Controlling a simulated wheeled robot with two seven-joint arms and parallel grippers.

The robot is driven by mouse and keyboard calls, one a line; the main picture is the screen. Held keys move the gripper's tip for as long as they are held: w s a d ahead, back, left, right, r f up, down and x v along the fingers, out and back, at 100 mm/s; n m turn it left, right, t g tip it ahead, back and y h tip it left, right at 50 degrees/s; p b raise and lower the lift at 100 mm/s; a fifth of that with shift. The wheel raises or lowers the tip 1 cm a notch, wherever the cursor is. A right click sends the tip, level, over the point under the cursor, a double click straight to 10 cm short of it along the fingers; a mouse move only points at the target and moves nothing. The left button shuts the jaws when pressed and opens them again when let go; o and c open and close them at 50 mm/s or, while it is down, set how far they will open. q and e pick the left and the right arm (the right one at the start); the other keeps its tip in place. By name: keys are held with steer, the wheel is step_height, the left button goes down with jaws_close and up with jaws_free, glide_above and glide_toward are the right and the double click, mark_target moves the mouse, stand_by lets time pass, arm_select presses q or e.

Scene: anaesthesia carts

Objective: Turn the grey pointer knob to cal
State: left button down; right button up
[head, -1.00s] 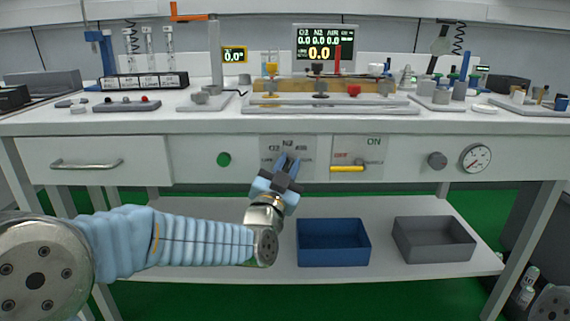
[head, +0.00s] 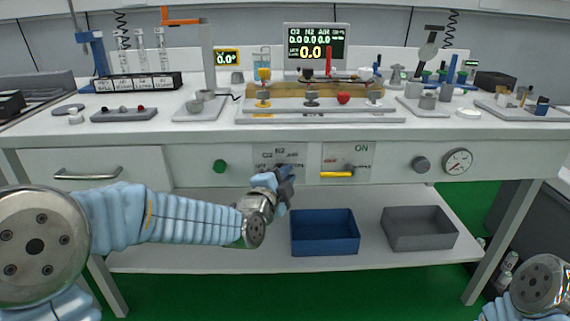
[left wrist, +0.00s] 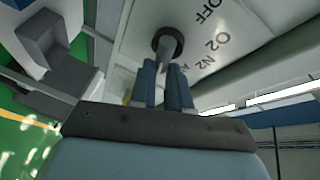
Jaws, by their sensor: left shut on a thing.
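The grey pointer knob (left wrist: 165,40) shows in the left wrist view as a dark round base with a grey pointer, on a white panel with the printed words OFF, O2 and N2. My left gripper (left wrist: 163,70) is shut on the knob's pointer, with one blue finger on each side. In the head view my left gripper (head: 285,172) is at the lower part of the selector panel (head: 272,152) and hides the knob. The CAL mark is not readable in either view. My right gripper is out of view.
To the right of the selector is a panel with a yellow lever (head: 337,174), then a dark round knob (head: 421,164) and a gauge (head: 457,161). A green knob (head: 219,167) is to the left. A blue bin (head: 324,248) and a grey bin (head: 420,244) stand on the shelf below.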

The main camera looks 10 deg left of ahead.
arm_select(q)
steer(key=shift+a+f+m+g+p, duration=0.4)
steer(key=shift+m+p, duration=0.1)
steer(key=shift+p, duration=0.35)
steer(key=shift+y, duration=0.4)
